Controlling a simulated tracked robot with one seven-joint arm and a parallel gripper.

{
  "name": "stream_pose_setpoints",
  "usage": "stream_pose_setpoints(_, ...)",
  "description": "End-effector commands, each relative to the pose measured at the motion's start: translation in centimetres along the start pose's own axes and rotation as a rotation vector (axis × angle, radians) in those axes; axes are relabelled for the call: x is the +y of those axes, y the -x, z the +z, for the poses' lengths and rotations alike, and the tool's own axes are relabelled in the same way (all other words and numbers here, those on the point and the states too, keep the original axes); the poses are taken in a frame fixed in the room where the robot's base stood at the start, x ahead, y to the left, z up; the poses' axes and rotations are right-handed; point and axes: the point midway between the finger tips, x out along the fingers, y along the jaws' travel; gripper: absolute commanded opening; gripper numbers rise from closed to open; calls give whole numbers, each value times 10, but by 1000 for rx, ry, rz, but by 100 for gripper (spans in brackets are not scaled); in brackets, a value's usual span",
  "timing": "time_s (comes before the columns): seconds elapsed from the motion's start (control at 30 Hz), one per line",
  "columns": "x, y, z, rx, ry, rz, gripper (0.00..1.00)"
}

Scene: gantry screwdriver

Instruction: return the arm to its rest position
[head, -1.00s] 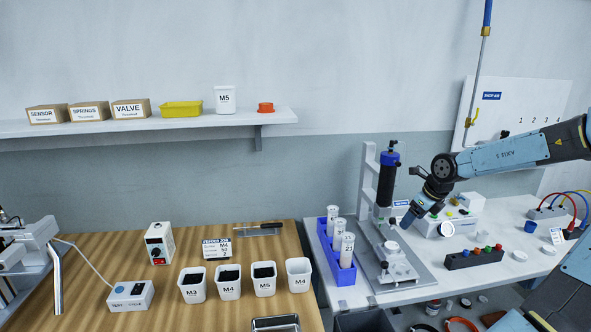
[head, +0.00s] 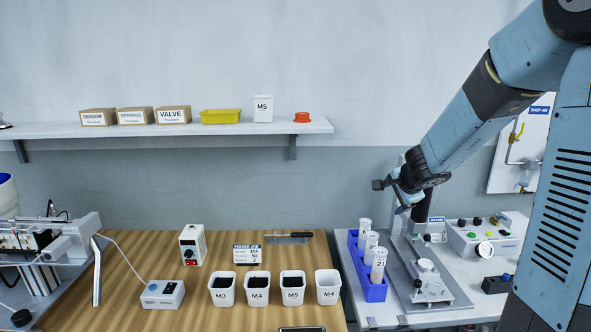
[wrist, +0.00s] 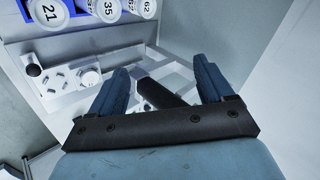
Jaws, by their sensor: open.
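My arm (head: 475,115) reaches down from the upper right in the head view, its blue links large and close to the camera. My gripper (head: 383,185) is at its end, up in the air in front of the gantry screwdriver, and partly hides it. In the wrist view my gripper (wrist: 166,80) has its two blue fingers spread apart, with no object held. A dark cylinder (wrist: 160,94) shows beyond and between the fingers. The gantry screwdriver's dark lower body (head: 421,208) shows below my wrist.
A blue rack (head: 372,291) with numbered tubes stands left of the screwdriver base (head: 430,290). A control box (head: 485,240) is to the right. Several white cups, such as M3 (head: 222,291), stand on the wooden table (head: 380,327). A shelf (head: 200,130) with boxes runs along the wall.

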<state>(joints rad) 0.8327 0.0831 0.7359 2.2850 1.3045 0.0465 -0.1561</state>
Motion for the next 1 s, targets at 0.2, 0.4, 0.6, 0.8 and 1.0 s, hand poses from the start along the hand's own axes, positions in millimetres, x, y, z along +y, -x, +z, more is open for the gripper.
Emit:
stream_pose_setpoints(0.2, -14, 53, 51, -75, 311, -30, 80)
stream_pose_setpoints(0.4, -8, 108, 88, -138, 568, -23, 80)
stream_pose_setpoints(0.6, 15, 166, 113, -189, 795, 12, 80)
stream_pose_setpoints(0.8, 51, 225, 122, -223, 991, 67, 80)
stream_pose_setpoints(1.0, 94, 275, 116, -241, 1145, 134, 80)
